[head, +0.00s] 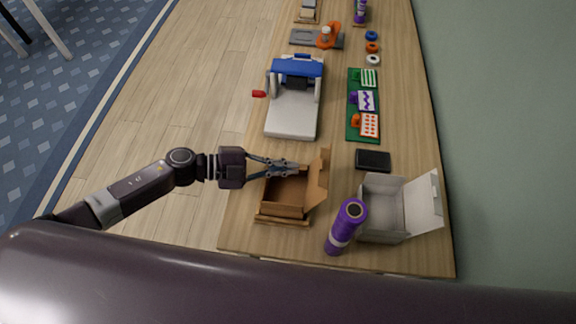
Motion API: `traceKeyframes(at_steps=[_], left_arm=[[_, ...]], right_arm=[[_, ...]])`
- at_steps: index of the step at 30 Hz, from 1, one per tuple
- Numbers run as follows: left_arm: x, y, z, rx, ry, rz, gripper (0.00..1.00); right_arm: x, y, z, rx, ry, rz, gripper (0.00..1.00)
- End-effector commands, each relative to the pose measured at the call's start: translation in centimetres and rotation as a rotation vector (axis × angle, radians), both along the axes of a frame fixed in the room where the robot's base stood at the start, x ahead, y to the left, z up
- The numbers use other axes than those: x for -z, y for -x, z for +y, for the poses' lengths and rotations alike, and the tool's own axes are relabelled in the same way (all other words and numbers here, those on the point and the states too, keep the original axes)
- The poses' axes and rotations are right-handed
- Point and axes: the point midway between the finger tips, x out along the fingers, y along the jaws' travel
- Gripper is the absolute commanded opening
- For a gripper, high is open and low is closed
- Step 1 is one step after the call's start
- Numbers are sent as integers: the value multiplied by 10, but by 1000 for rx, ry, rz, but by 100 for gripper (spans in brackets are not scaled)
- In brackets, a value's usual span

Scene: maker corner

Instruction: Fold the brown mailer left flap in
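The brown mailer (287,192) is an open cardboard box near the table's front edge. A raised brown flap (319,180) stands up along its right side. A low brown strip (282,219) shows along its near edge. My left gripper (290,168) reaches in from the left over the mailer's far-left part. Its fingers converge at the tips and look shut, with nothing clearly between them. The gripper covers part of the far rim, so I cannot tell whether it touches the cardboard. The left flap is not clearly visible. My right gripper is not in view.
A purple bottle (346,226) and an open white box (387,212) stand right of the mailer. A black block (373,161) lies behind the white box. A white and blue machine (293,112) stands beyond the gripper.

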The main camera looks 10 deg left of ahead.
Motion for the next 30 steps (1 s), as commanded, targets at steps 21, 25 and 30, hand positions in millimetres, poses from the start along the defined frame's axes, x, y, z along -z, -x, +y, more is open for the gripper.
traceKeyframes(at_steps=[21, 25, 30], left_arm=[[14, 9, 0, 0, -1, -352, 0], [14, 9, 0, 1, 0, -359, 0], [13, 9, 0, 1, 0, -359, 0]], right_arm=[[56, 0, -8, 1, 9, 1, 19], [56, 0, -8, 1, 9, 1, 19], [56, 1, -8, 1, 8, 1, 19]])
